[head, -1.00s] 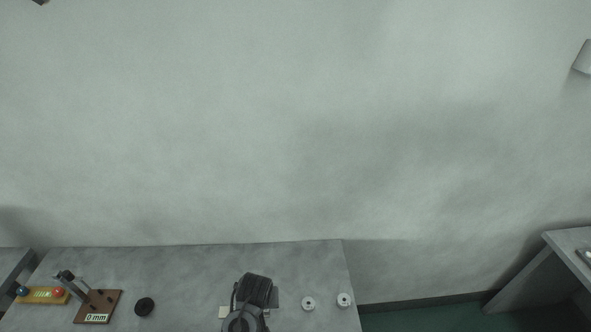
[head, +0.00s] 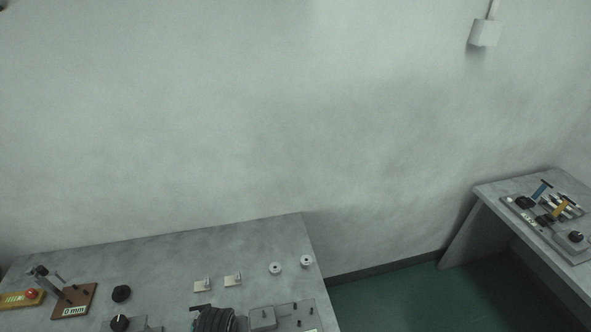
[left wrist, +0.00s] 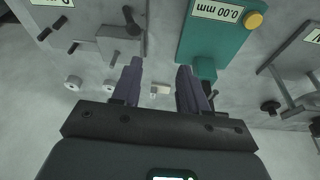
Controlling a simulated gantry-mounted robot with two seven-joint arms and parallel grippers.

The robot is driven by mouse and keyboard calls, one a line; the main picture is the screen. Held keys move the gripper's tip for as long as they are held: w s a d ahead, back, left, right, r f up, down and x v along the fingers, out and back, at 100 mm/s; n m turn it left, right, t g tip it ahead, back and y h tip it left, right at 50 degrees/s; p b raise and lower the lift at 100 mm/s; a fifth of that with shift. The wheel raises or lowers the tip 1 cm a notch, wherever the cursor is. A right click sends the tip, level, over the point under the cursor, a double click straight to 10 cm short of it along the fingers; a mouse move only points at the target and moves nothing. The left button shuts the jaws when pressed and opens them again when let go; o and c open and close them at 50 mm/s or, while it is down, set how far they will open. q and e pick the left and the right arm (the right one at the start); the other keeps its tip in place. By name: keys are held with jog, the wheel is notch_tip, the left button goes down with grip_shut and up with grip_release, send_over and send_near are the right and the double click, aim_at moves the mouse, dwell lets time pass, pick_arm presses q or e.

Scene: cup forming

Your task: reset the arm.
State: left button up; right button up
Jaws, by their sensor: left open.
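My left gripper (left wrist: 161,84) shows in the left wrist view with its two purple-grey fingers apart. Nothing is held between them; a small pale plate (left wrist: 160,89) shows beyond the gap. A black ribbed form (head: 215,320) is at the bottom edge of the head view; I cannot tell whether it is part of my arm. My right gripper is not in view.
The grey table (head: 160,255) bears a gauge stand (head: 75,300), a yellow box (head: 15,300), two rings (head: 275,268) and small plates (head: 203,286). A second table (head: 500,190) with tools stands right. A teal gauge (left wrist: 206,30) shows beyond my left fingers. Open floor lies between tables.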

pick_arm(q)
jog(key=s+a+r+m, duration=0.2)
jog(key=s+a, duration=0.1)
jog(key=s, duration=0.8)
jog(key=s+a+r+m, duration=0.2)
jog(key=s+r, duration=0.1)
jog(key=s, duration=0.8)
notch_tip(320, 180, up, 19)
jog(key=p, duration=1.9)
notch_tip(320, 180, down, 49)
jog(key=b, duration=4.8)
jog(key=shift+w+r+b, duration=0.15)
jog(key=shift+w+b, duration=0.15)
jog(key=shift+a, duration=0.1)
